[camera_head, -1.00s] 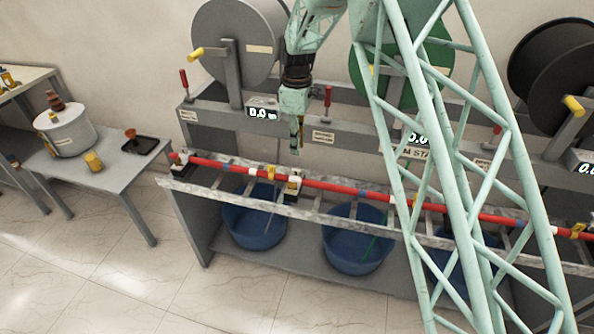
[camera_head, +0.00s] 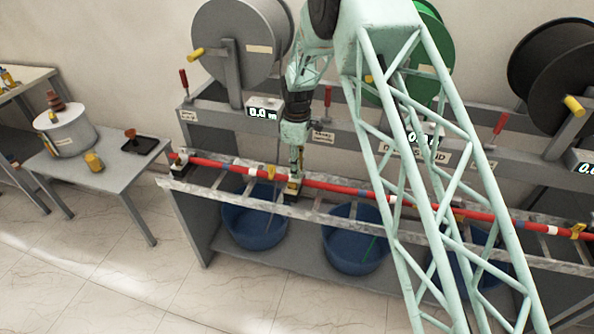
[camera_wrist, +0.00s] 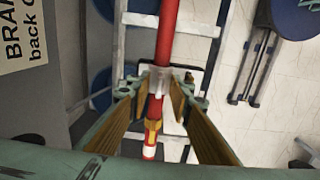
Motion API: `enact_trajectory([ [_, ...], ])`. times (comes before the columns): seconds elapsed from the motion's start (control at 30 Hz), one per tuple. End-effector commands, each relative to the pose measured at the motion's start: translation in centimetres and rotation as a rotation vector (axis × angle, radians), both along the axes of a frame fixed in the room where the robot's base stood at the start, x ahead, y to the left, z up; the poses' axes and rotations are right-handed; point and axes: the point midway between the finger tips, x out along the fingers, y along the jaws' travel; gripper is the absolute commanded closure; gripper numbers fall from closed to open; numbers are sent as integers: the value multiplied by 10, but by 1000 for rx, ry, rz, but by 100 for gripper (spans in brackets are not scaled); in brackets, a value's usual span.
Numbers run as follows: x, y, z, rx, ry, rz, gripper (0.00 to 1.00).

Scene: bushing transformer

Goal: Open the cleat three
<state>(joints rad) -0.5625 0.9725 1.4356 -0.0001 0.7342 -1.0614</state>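A red bar (camera_head: 350,188) with coloured bands runs along the front of the bench. A cleat (camera_head: 293,191) holds the bar below my gripper (camera_head: 296,176); most of it is hidden by the gripper in the head view. In the wrist view the cleat (camera_wrist: 158,76) is a pale clamp across the red bar (camera_wrist: 168,30), on a light plate. My gripper (camera_wrist: 158,90) points down with its fingers apart, one on each side of the bar and cleat. I cannot tell whether the fingertips touch the cleat. No number shows on it.
Blue tubs (camera_head: 253,222) stand under the bar. A grey reel (camera_head: 236,45), a green reel (camera_head: 432,55) and a black reel (camera_head: 553,65) stand behind, with red-handled levers (camera_head: 328,97) along the bench. A side table (camera_head: 115,168) is at the left.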

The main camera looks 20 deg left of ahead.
Motion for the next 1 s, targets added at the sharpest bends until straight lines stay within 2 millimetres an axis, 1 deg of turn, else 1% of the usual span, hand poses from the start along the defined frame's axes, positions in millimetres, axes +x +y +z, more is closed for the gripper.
enact_trajectory([
  [0.17,0,0,-6,0,-1,0,81],
  [0.47,0,0,-7,0,-1,0,81],
  [0.7,0,0,-7,0,-1,0,100],
  [1.0,2,-3,-7,0,4,-4,100],
])
